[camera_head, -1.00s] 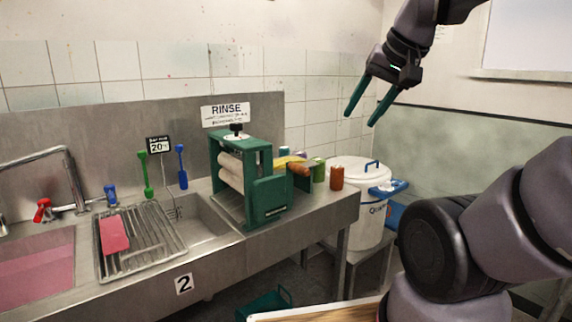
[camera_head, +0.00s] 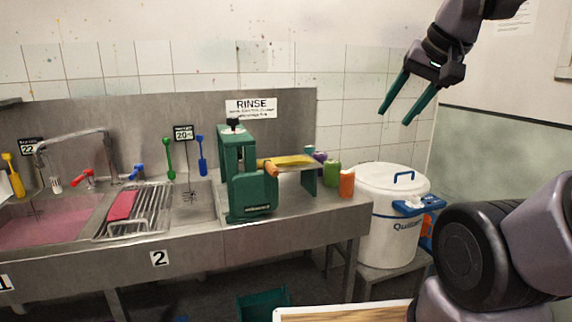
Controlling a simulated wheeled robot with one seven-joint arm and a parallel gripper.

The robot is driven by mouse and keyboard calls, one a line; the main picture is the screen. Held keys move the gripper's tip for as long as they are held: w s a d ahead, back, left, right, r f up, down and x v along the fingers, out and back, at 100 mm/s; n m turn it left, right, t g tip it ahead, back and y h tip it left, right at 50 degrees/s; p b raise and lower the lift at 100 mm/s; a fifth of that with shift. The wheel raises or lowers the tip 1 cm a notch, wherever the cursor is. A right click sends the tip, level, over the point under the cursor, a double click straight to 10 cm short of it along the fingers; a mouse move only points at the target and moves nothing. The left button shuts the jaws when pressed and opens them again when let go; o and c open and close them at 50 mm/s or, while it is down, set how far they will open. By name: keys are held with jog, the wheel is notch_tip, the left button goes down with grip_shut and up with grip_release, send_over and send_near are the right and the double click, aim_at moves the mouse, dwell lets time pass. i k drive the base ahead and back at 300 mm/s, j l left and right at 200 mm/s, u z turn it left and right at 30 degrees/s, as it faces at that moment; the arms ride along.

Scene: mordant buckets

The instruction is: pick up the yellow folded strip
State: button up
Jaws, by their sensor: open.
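A yellow folded strip (camera_head: 293,161) lies at the right side of the green roller press (camera_head: 250,198) on the steel counter, at the height of the press's outfeed side. An orange-brown handle (camera_head: 271,170) partly covers its near left end. My gripper (camera_head: 397,117) is open and empty, with its two green fingers pointing down and left. It hangs in the air to the right of the strip and above it, well apart from it.
Purple, green and orange cylinders (camera_head: 347,184) stand at the counter's right end. A white lidded bucket (camera_head: 388,236) with a blue tap stands on a low stand to the right. A drying rack with a red cloth (camera_head: 122,205) and a sink are on the left. The air above the press is clear.

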aim_at(296, 160)
jog(key=k+l+u, duration=0.45)
jog(key=k+l, duration=0.15)
jog(key=l, duration=0.15)
jog(key=k, duration=0.45)
jog(key=i+l, duration=0.3)
jog(key=i, duration=0.25)
jog(key=i+l, duration=0.3)
jog(key=i, duration=0.25)
jog(key=i+l+u, duration=0.1)
jog(key=i+l, duration=0.2)
jog(key=i, duration=0.25)
jog(key=i+l, duration=0.35)
jog(key=i, duration=0.15)
